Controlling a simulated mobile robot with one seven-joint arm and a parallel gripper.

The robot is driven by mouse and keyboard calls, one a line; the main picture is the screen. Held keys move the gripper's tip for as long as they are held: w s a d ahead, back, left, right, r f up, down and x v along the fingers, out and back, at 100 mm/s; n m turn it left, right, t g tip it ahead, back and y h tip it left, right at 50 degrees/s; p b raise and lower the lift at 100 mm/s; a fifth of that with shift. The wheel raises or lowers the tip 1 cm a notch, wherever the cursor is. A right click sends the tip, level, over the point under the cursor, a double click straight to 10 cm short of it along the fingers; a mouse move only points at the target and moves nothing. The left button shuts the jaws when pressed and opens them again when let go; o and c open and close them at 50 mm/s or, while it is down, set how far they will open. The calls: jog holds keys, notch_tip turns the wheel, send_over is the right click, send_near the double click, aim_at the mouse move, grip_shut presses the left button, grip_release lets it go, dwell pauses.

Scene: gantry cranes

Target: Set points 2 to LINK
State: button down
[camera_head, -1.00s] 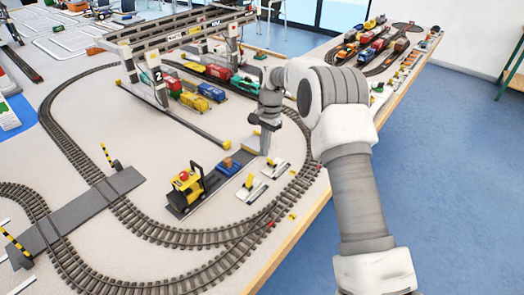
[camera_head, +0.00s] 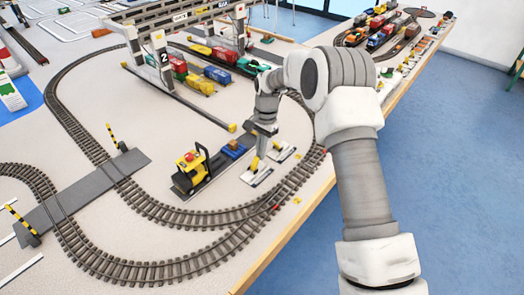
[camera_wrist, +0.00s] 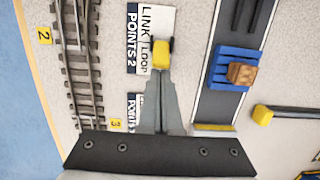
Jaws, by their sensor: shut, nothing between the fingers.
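The points 2 plate (camera_wrist: 138,22) is a white plate marked "LINK / Loop POINTS 2" in the wrist view. Its LINK end is at the top of that view. A yellow lever (camera_wrist: 161,54) stands at its right side. The plate (camera_head: 257,179) and its lever (camera_head: 254,164) also show in the head view. My gripper (camera_wrist: 160,74) is shut and empty, pointing down. Its fingertips overlap the lower edge of the yellow knob; I cannot tell whether they touch it. The lever's lean is hard to judge.
A second points plate (camera_wrist: 133,104) lies beside it, partly behind my fingers. A blue wagon with a brown load (camera_wrist: 237,68) stands on a short track to the right. Curved rail track (camera_wrist: 85,70) runs on the left near the table edge. A yellow engine (camera_head: 191,169) stands nearby.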

aim_at(256, 158)
jog(key=shift+s+a+r+t+h+b, duration=0.3)
jog(key=shift+t+h+b, duration=0.2)
jog(key=shift+t, duration=0.1)
dwell(0.3)
jog(key=shift+s+a+t+h+b, duration=0.25)
jog(key=shift+t+h+b, duration=0.15)
jog(key=shift+t+b, duration=0.15)
jog(key=s+a+t+h+b, duration=0.1)
jog(key=t+b, duration=0.1)
jog(key=b, duration=0.2)
jog(key=s+t+h+b, duration=0.1)
jog(key=t+h+b, duration=0.1)
jog(key=b, duration=0.2)
jog(key=shift+s+a, duration=0.1)
jog(key=shift+a, duration=0.25)
jog(key=shift+d+r+p, duration=0.2)
jog(key=shift+r+p, duration=0.25)
jog(key=shift+r+p, duration=0.35)
jog(key=shift+r, duration=0.45)
